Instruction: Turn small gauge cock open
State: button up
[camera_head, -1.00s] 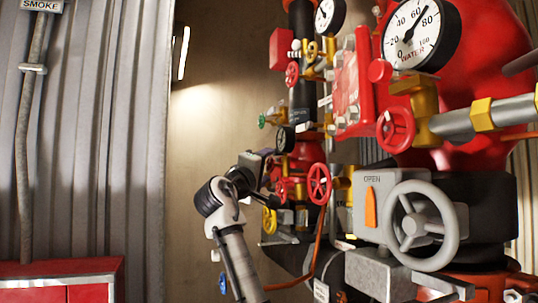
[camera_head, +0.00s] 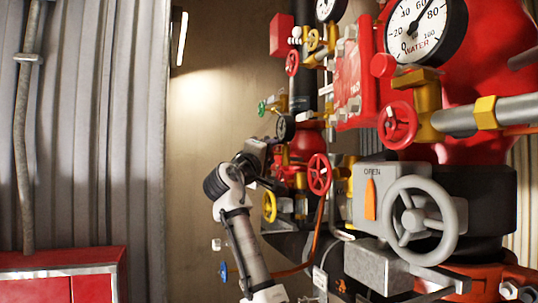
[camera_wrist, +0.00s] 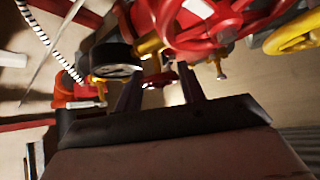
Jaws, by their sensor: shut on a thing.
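My gripper (camera_wrist: 158,75) shows its two dark fingers in the wrist view, one on each side of a small dark red handle (camera_wrist: 158,80), and is shut on it. This looks like the small gauge cock's handle. It sits just below and beside a small black-rimmed gauge (camera_wrist: 117,58). In the head view the same gauge (camera_head: 286,127) is just above my gripper, at the far end of the pipework. The handle is mostly hidden there by my wrist, and I cannot tell its turn angle.
A red handwheel (camera_head: 319,174) is close to the right of my gripper and looms large in the wrist view (camera_wrist: 215,22). A yellow handwheel (camera_head: 269,207) hangs below. A grey wheel (camera_head: 420,219) is nearer on the right. Free room lies left, before the corrugated wall (camera_head: 100,140).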

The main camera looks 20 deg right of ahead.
jog(key=n+y, duration=0.1)
jog(key=n, duration=0.1)
jog(key=shift+r+n+g+y, duration=0.1)
jog(key=shift+n+g+y, duration=0.2)
jog(key=shift+g+y, duration=0.1)
jog(key=shift+n+g+y, duration=1)
jog(key=shift+n+y, duration=0.2)
jog(key=shift+n, duration=0.4)
jog(key=shift+g, duration=0.3)
jog(key=o, duration=1)
